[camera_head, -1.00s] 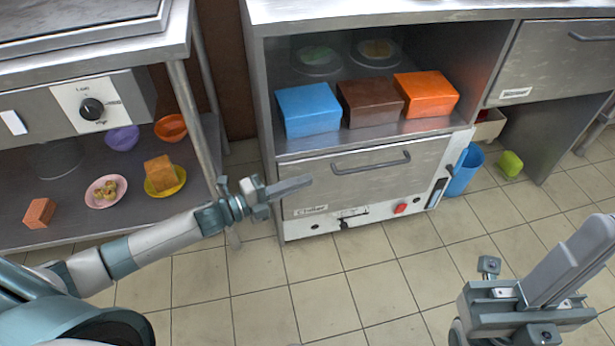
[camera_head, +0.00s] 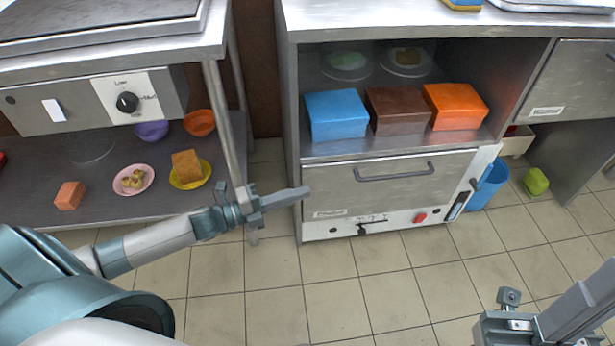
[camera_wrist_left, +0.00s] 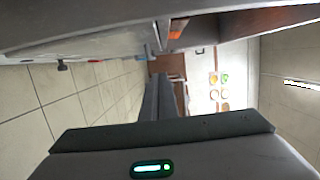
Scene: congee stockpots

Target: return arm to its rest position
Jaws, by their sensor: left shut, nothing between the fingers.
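My left arm comes in from the left in the head view. My left gripper (camera_head: 290,196) is shut and empty, in front of the lower left part of the chiller drawer (camera_head: 390,180). Its closed fingers (camera_wrist_left: 160,100) also show in the left wrist view, with nothing between them. My right gripper (camera_head: 575,312) is at the lower right corner of the head view, partly cut off by the frame edge. Its grey fingers stand up to the right, and I cannot tell if they are apart.
Blue (camera_head: 336,114), brown (camera_head: 398,110) and orange (camera_head: 455,105) boxes sit on the shelf above the chiller. A left lower shelf (camera_head: 100,205) holds bowls, plates and food. A blue bin (camera_head: 488,186) and a green object (camera_head: 535,181) are on the floor at right. The tiled floor in front is clear.

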